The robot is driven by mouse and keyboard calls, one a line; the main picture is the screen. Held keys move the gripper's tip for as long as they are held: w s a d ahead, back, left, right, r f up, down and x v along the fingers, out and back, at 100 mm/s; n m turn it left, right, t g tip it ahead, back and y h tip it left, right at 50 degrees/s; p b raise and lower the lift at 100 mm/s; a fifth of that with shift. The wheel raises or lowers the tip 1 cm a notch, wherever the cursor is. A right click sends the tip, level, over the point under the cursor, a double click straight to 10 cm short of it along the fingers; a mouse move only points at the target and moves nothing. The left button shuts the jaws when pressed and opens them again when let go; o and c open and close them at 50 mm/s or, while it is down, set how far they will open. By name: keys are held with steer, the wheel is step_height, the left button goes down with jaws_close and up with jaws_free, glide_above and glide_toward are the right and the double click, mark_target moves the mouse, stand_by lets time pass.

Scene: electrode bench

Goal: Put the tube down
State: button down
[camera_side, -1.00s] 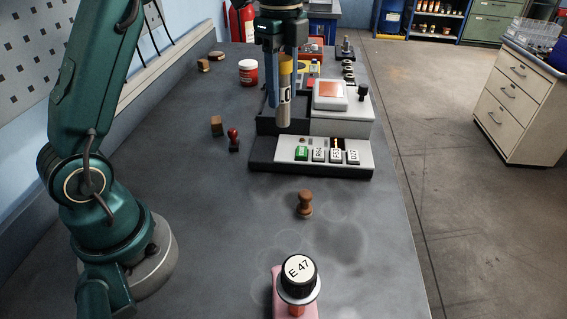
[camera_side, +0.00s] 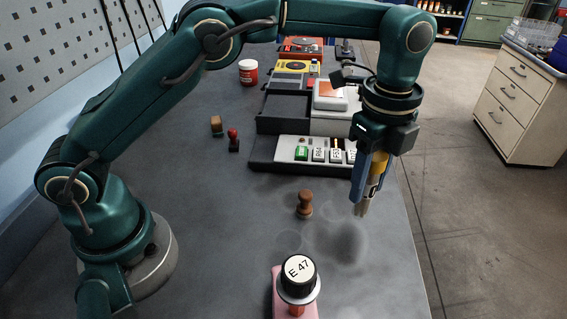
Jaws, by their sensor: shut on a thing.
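My gripper (camera_side: 370,178) is shut on the tube (camera_side: 377,170), which has a yellow-orange upper part and a paler lower end. The tube hangs slightly tilted over the right part of the bench, in front of the grey instrument. The blue fingers hide part of it. Its lower end appears above the bench top, with a soft dark shadow below. The bench (camera_side: 240,230) is dark grey.
The instrument (camera_side: 285,150) with labelled buttons stands behind, left of the gripper. A brown wooden stamp (camera_side: 305,204) stands left of the tube. A black-capped item marked E 47 (camera_side: 298,270) stands on a pink base (camera_side: 278,305) in front. A red-handled stamp (camera_side: 234,140) stands farther left. The bench's right edge is close.

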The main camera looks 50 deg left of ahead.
mark_target(364, 217)
steer(key=shift+d+f, duration=0.4)
steer(key=shift+d, duration=0.15)
steer(key=shift+f, duration=1.95)
steer(key=shift+c, duration=2.3)
jaws_free()
steer(key=shift+f, duration=0.15)
